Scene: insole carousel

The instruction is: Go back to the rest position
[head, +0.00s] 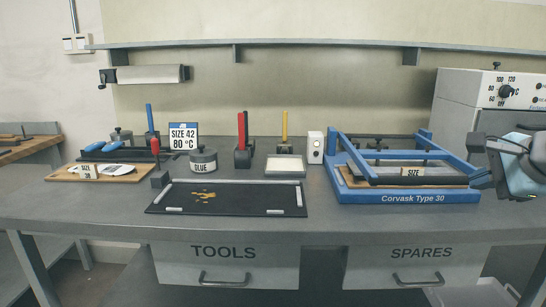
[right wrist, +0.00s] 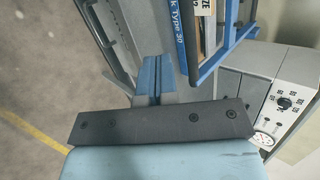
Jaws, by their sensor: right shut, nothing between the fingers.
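My right gripper (head: 480,162) shows at the right edge of the head view, in the air to the right of the blue carousel press and in front of the oven-like unit. It is shut and empty. In the right wrist view its blue fingers (right wrist: 152,78) are together beyond the dark mounting plate. It touches nothing that I can see. My left gripper is in neither view.
The blue Corvask Type 30 frame (head: 430,197) stands on the grey bench (head: 330,225) just left of my right gripper. A grey control unit (head: 455,100) stands behind. A black mat (head: 240,200), glue pot (head: 203,160) and wooden board (head: 125,176) lie left. The bench front is clear.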

